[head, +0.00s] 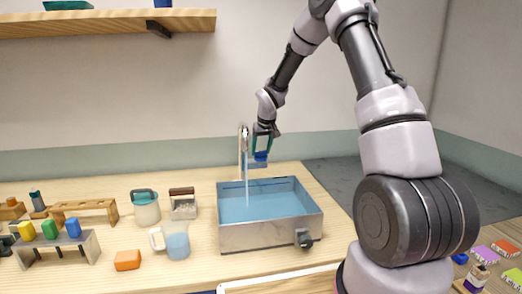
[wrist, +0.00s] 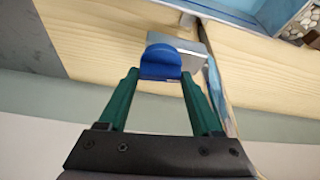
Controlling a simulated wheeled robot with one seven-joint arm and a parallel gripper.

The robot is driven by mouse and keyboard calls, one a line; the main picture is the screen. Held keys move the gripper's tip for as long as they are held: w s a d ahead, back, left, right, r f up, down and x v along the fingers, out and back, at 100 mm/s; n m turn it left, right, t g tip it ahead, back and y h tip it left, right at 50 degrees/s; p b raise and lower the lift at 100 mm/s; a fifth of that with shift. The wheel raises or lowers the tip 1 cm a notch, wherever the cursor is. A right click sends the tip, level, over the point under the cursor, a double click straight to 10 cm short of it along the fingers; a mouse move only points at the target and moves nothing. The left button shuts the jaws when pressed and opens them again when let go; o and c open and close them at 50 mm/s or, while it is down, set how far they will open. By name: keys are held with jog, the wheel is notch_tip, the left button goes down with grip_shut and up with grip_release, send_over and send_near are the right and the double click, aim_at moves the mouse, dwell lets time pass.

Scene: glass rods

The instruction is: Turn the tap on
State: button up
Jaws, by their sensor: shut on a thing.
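The tap (head: 243,140) is a pale upright spout behind the back edge of a metal basin (head: 240,237). A blue stream of water (head: 247,180) falls from it into the basin, which holds blue water. My gripper (head: 262,148) reaches down beside the tap, on its right. In the wrist view, its green fingers (wrist: 160,78) are shut on a rounded blue handle (wrist: 160,58) on a grey block (wrist: 192,58). The handle also shows low between the fingers in the head view (head: 261,157). The fingers partly hide its sides.
A dark knob (head: 304,239) sits on the basin's front. Left of the basin stand a measuring jug (head: 177,243), a lidded jar (head: 146,208) and a small clear box (head: 183,204). Racks with coloured blocks fill the far left. A shelf (head: 100,24) hangs above.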

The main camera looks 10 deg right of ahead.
jog(key=n+y, duration=0.1)
jog(key=n, duration=0.3)
jog(key=shift+w+d+y, duration=0.1)
jog(key=shift+d+y, duration=0.1)
jog(key=shift+y, duration=0.2)
jog(key=n+g+y, duration=0.1)
jog(key=n, duration=0.3)
jog(key=n+g+y, duration=0.1)
jog(key=n+g, duration=0.1)
jog(key=n, duration=0.2)
jog(key=shift+w, duration=0.15)
jog(key=shift+d+n+g, duration=0.1)
jog(key=shift+n+g, duration=0.5)
jog(key=shift+n, duration=1.6)
jog(key=o, duration=1.4)
jog(key=v, duration=1)
jog(key=shift+w+d+r, duration=0.2)
jog(key=shift+d+r, duration=0.05)
jog(key=shift+r, duration=0.1)
